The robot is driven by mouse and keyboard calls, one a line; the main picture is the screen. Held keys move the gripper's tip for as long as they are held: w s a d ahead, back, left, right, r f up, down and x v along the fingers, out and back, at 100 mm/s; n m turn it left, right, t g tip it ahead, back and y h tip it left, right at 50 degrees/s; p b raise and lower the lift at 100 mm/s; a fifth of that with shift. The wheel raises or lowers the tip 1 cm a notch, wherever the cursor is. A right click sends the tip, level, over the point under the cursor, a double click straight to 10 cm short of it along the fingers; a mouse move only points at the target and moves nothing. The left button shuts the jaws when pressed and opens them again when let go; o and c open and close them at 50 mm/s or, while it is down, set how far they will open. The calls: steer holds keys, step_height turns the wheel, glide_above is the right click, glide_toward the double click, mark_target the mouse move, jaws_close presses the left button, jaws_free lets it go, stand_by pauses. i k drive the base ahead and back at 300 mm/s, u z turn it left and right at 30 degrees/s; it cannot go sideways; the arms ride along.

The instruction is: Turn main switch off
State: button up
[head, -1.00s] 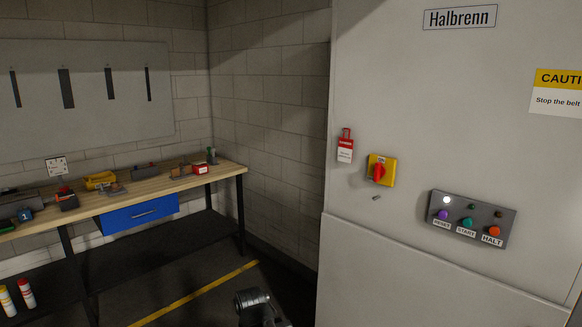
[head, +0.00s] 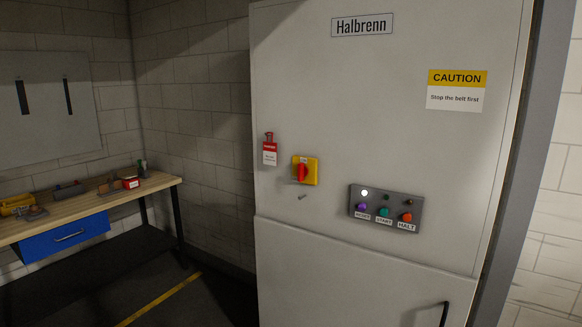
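The main switch (head: 305,170) is a red rotary knob on a yellow plate, mounted on the grey cabinet (head: 330,110) marked Halbrenn. Its red handle stands roughly upright, and small lettering above it is too blurred to read now; it looked like ON a second ago. A red lockout padlock with a danger tag (head: 270,150) hangs to the left of the switch. A small metal peg or hasp (head: 302,197) sits just below it. My gripper is not in view.
A control panel (head: 386,208) right of the switch has a lit white lamp and purple, teal and orange buttons. A caution sign (head: 457,90) says to stop the belt first. A workbench (head: 100,207) with tools stands left. Dark floor lies between bench and cabinet.

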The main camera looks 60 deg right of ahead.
mark_target(303, 171)
steer(key=u, duration=0.05)
steer(key=i, duration=0.95)
steer(key=z, duration=0.1)
